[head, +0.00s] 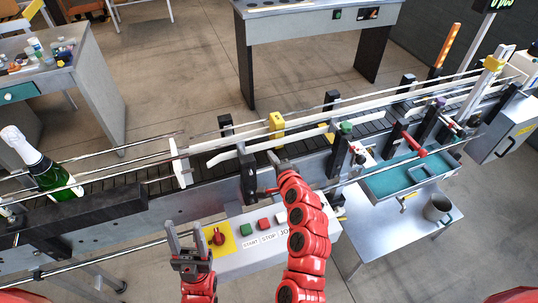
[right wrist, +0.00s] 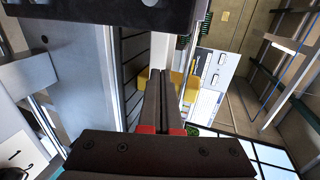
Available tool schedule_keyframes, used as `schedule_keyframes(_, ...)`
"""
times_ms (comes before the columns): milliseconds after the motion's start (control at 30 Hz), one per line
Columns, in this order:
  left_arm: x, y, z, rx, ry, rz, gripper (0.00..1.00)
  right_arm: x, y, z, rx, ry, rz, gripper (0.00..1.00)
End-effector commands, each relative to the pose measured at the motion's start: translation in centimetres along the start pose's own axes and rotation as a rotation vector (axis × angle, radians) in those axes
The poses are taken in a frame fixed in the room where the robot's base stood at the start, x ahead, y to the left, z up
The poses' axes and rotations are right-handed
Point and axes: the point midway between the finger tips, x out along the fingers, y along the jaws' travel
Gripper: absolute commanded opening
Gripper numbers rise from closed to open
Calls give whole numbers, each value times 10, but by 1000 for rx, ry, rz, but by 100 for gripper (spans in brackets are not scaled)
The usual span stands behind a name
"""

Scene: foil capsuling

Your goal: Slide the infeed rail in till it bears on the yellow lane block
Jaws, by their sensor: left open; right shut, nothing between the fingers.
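The yellow lane block (head: 277,126) stands upright on the conveyor lane, between the guide rails. The white near-side rail (head: 226,155), which looks like the infeed rail, runs along the lane with a flared left end. It passes close in front of the block; I cannot tell whether they touch. My right gripper (right wrist: 165,76) is shut and empty; in the head view its arm reaches up to a dark rail post (head: 247,176), and its fingertips are hard to make out. In the right wrist view a yellow part (right wrist: 150,80) shows behind the fingers. My left gripper (head: 184,238) is open and empty, in front of the conveyor.
A control box (head: 262,236) with several buttons is below the conveyor, between my arms. A green bottle (head: 45,170) stands on the conveyor at the left. A teal tray (head: 400,180) and a steel side table (head: 385,240) are at the right. Posts with clamp knobs line the conveyor.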

Motion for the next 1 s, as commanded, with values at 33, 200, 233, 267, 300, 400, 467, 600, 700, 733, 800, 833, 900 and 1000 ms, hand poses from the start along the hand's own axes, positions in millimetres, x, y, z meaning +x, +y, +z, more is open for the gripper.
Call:
schedule_keyframes(33, -5, 0, 1, 0, 0, 0, 50, -8, 3, -1, 3, 2, -1, 0)
schedule_keyframes(200, -13, 1, 2, 0, 0, 0, 50, -34, 3, 0, 1, 0, 1, 0)
schedule_keyframes(233, -15, 1, 2, 0, 0, 0, 50, -38, 4, -1, 1, 2, 0, 0)
schedule_keyframes(267, -16, 1, 3, 0, 0, 0, 50, -44, 3, -2, 2, 6, -1, 0)
schedule_keyframes(300, -18, 1, 3, 0, 0, 0, 50, -50, 2, -1, 1, 2, -2, 0)
schedule_keyframes(400, -22, 1, 4, 0, 0, 0, 50, -66, 2, -1, 0, 4, -3, 0)
schedule_keyframes(467, -24, 1, 4, 0, 0, 0, 50, -76, 3, -1, 0, 2, 0, 0)
schedule_keyframes(600, -29, 1, 5, 0, 0, 0, 50, -96, 2, -1, 0, 4, -1, 0)
schedule_keyframes(700, -15, 1, 3, 0, 0, 0, 50, -112, -4, -1, 1, 3, 3, 0)
schedule_keyframes(733, -13, 1, 2, 0, 0, 0, 50, -115, -3, -1, 1, 3, 4, 0)
schedule_keyframes(800, -10, 0, 2, 0, 0, 0, 50, -121, -1, -1, 1, 2, 5, 0)
schedule_keyframes(833, -9, 0, 2, 0, 0, 0, 50, -123, -1, -1, 1, 1, 4, 0)
schedule_keyframes(900, -8, 0, 1, 0, 0, 0, 50, -126, -1, -1, 0, 2, 2, 0)
schedule_keyframes(1000, -8, 0, 2, 0, 0, 0, 50, -128, 0, -1, -1, 2, 1, 0)
